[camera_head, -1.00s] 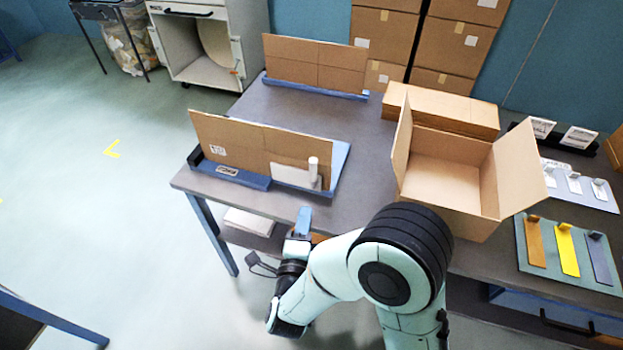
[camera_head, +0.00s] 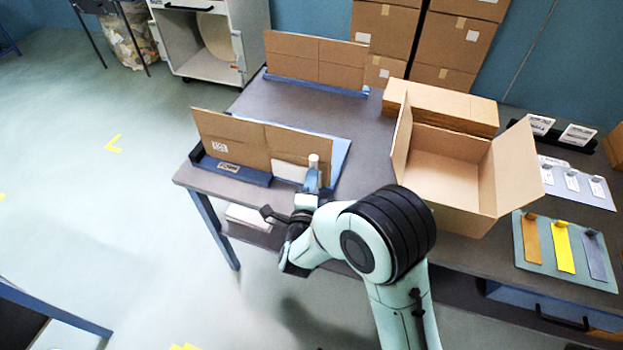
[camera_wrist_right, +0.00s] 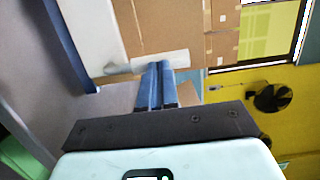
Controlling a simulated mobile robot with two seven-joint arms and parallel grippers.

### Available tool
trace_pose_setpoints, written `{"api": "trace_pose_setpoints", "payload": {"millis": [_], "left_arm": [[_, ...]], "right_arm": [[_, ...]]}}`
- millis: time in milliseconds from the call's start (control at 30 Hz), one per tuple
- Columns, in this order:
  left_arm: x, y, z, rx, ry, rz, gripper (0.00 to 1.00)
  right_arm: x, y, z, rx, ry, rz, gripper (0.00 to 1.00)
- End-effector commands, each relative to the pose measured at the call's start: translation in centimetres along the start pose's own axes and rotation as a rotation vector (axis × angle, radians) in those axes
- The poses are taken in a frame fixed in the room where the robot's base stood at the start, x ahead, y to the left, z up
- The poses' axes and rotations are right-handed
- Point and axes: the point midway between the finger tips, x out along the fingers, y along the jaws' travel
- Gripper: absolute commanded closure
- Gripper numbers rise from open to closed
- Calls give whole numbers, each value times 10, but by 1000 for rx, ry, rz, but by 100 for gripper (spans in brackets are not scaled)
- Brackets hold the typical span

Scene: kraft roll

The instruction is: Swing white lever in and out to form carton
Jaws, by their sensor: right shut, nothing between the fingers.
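The white lever (camera_head: 313,160) stands upright as a short post at the right end of the blue fixture (camera_head: 237,172) near the table's front left. It also shows in the right wrist view as a pale post (camera_wrist_right: 172,58) just past the fingertips. A flat brown carton (camera_head: 232,138) stands upright in the fixture behind a white plate (camera_head: 290,171). My right gripper (camera_head: 312,178) is shut and empty, with its blue fingers at the lever's near side; in the wrist view the fingertips (camera_wrist_right: 159,66) overlap the post, and contact is hard to tell. My left gripper is not in view.
A second flat carton (camera_head: 318,62) stands in a blue holder at the back. An open carton (camera_head: 448,180) sits right of my arm, with a stack of flat cartons (camera_head: 440,105) behind it. A board with coloured strips (camera_head: 565,250) lies at the far right.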

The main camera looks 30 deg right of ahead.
Motion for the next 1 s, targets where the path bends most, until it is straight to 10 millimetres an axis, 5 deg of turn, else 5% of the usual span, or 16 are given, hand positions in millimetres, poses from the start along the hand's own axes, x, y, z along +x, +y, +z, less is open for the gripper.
{"api": "trace_pose_setpoints", "payload": {"millis": [400, 1000], "left_arm": [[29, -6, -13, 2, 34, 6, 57], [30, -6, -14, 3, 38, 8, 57]], "right_arm": [[41, 2, -25, 3, 2, 0, 100], [46, 0, -25, 2, -1, -1, 100]]}}
